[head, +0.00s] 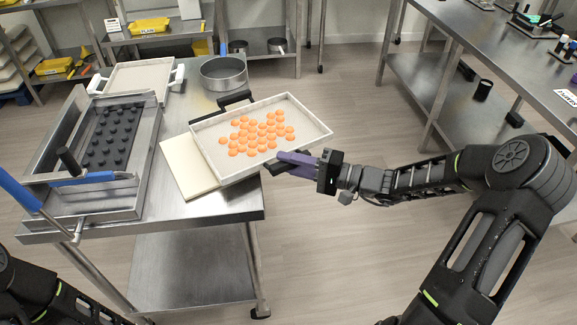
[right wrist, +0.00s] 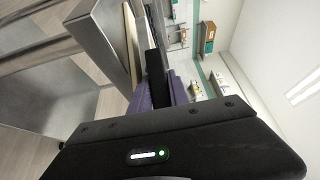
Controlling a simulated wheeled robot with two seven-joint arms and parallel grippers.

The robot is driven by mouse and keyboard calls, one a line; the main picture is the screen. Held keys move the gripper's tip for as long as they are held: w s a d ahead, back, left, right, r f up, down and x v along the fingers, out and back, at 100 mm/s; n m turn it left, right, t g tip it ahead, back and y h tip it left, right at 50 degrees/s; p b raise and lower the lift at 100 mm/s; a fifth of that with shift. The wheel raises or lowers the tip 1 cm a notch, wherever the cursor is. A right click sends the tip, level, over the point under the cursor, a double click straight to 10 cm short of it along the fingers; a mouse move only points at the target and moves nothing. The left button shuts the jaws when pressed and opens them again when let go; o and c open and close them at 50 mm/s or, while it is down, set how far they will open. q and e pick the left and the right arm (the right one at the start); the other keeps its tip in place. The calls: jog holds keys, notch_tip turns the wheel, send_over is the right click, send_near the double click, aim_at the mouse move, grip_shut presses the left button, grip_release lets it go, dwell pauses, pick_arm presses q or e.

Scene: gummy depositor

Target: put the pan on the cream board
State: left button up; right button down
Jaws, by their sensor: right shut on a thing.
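The pan (head: 212,131) is a pale rectangular tray with black handles, holding many orange gummies in its middle. The cream board (head: 185,165) lies on the steel table at its front right, and the pan's left part covers some of it. The pan reaches past the table's right edge; whether it touches the board I cannot tell. My right gripper (head: 284,163) has purple fingers shut on the pan's near handle. The purple fingers (right wrist: 167,92) also show in the right wrist view around the dark handle. My left gripper is out of view; only its arm shows at lower left.
The depositor (head: 148,180) with its dark mould and blue-handled lever fills the table's left side. A round metal pot (head: 223,73) stands behind the pan. Another pale tray (head: 143,80) sits at the back left. Open floor lies right of the table.

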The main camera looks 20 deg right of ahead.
jog(key=shift+f, duration=0.8)
jog(key=shift+f, duration=0.2)
jog(key=c, duration=1.3)
grip_release()
jog(key=shift+o, duration=0.2)
jog(key=shift+r, duration=0.2)
